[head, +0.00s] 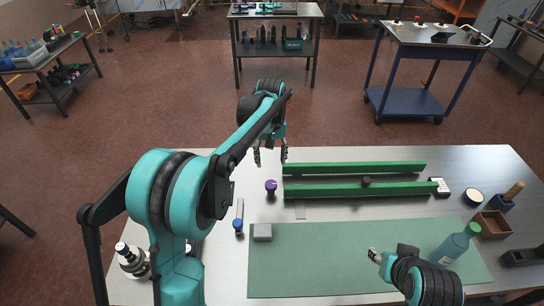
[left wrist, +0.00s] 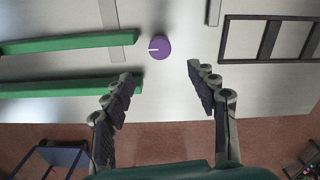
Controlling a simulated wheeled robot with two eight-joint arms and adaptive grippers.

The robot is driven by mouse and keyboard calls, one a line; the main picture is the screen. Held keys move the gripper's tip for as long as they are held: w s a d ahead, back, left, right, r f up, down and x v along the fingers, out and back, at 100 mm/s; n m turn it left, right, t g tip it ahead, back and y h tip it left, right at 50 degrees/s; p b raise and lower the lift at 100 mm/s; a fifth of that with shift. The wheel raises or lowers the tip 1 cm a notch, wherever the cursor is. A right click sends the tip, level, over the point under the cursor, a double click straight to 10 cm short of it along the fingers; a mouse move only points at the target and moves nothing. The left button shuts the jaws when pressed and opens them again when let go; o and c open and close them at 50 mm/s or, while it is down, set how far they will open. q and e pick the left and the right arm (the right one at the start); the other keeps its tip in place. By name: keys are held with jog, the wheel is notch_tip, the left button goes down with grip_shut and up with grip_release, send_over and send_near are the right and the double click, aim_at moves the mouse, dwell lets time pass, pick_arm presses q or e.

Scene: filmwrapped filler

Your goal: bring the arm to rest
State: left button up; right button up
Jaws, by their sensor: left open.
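My left arm comes in from the left of the head view and reaches over the table's far edge. Its gripper (head: 270,157) points down, open and empty, near the far edge. In the left wrist view the two fingers of the left gripper (left wrist: 160,75) stand wide apart with nothing between them. A purple round knob (head: 271,186) is on the table close to the left gripper; it also shows just beyond the fingertips in the left wrist view (left wrist: 159,47). My right gripper (head: 375,256) is small at the lower right over the green mat (head: 330,270); its jaws are unclear.
Two long green rails (head: 350,168) lie right of the left gripper. A grey block (head: 262,232), a blue-topped tool (head: 238,225), a teal bottle (head: 452,246) and a brown box (head: 491,224) are on the table (head: 220,165). Carts and shelves stand beyond open floor.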

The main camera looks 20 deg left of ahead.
pick_arm(q)
jog(key=s+r+m+t+b, duration=0.2)
jog(key=s+r+m+t, duration=0.15)
jog(key=s, duration=1.05)
jog(key=s+f+m+t+b, duration=0.1)
jog(key=s+f+t, duration=0.2)
jog(key=s+f, duration=0.3)
jog(key=s, duration=0.5)
jog(key=shift+s+a+m+t+b, duration=0.2)
jog(key=shift+s+m+t+b, duration=0.15)
jog(key=shift+b, duration=0.05)
